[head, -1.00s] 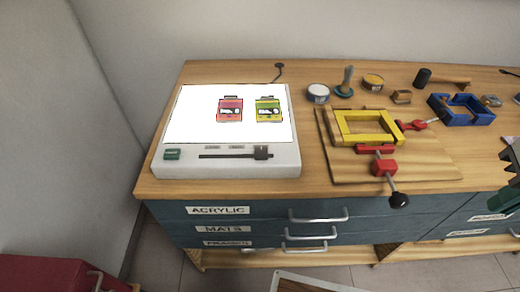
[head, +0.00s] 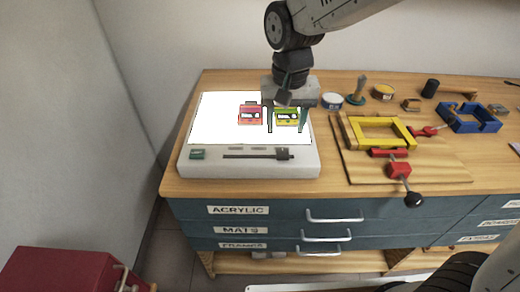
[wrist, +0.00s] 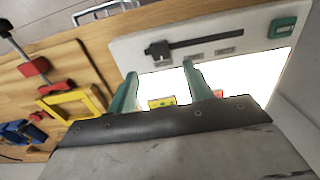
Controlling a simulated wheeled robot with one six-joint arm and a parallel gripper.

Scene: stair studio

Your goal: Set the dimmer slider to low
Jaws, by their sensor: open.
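The dimmer slider (head: 283,154) is a dark knob at the right end of a black slot on the front of a white lightbox (head: 188,168). It also shows in the wrist view (wrist: 158,49), at the left end of the slot there. Small grey labels sit beside the slot, too small to read. My gripper (head: 286,130) is open and empty above the lit panel, behind the slider. In the wrist view my two green fingers (wrist: 160,75) stand apart, with the slider beyond them and between them. The fingers look apart from the slider.
A green switch (head: 198,155) is at the lightbox's front left. Red and yellow-green pictures (head: 249,116) lie on the lit panel. A yellow frame in a red clamp (head: 384,134) stands to the right, with a blue frame (head: 470,118) beyond. A red box (head: 62,272) is on the floor.

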